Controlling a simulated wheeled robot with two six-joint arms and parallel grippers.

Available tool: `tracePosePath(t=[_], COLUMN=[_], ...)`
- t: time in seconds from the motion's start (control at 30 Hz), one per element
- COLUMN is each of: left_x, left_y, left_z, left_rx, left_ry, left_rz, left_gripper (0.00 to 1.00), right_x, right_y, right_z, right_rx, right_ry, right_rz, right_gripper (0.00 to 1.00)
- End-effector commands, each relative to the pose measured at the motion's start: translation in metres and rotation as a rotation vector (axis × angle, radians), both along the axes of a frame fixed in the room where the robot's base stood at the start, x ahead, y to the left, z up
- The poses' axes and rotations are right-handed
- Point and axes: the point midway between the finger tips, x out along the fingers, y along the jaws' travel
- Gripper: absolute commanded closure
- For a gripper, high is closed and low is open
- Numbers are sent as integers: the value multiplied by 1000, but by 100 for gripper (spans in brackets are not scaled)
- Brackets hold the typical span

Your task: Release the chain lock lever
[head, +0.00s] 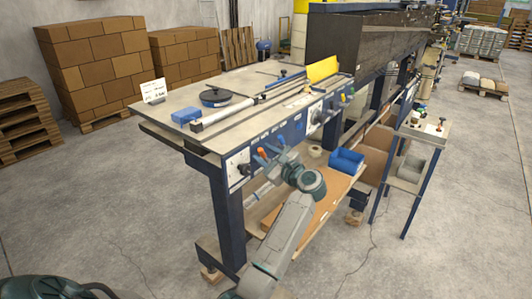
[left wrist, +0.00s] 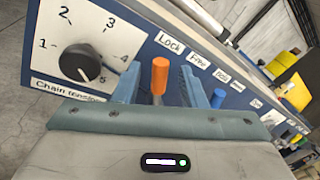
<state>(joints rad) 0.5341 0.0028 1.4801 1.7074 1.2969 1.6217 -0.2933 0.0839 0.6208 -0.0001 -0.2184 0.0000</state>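The chain lock lever, taken to be the orange-tipped lever (left wrist: 160,76), stands on the blue front panel (left wrist: 125,45) below the "Lock" label, with "Free" to its right. Its orange tip also shows small in the head view (head: 262,152). My left gripper (left wrist: 161,85) is open, its two blue fingers on either side of the lever. A gap shows between the lever and each finger. The lever's base is hidden behind the gripper body. In the head view my left gripper (head: 269,153) is at the panel below the table's front edge. My right gripper is not in view.
A black chain tension dial (left wrist: 88,62) is left of the lever; a blue knob (left wrist: 217,98) is close to the right finger. The machine table (head: 170,115) overhangs above.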

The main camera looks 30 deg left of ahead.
Motion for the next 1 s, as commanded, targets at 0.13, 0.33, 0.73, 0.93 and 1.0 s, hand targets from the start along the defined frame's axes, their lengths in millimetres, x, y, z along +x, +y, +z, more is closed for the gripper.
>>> tracePosePath(t=[0.13, 0.33, 0.73, 0.93, 1.0], left_x=[0, 0, 1, 6, 9], left_y=[0, 0, 0, -1, -1], left_z=[0, 0, 0, 3, 4], left_rx=[0, 0, 1, 7, 11], left_ry=[0, 0, 19, 98, 144], left_rz=[0, 0, 0, 0, -1], left_gripper=[62, 92, 100, 100, 100], right_x=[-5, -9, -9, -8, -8], right_y=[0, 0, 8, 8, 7], right_z=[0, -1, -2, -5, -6], right_rx=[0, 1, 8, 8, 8], right_ry=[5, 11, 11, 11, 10], right_rz=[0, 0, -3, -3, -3], right_gripper=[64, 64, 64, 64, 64])
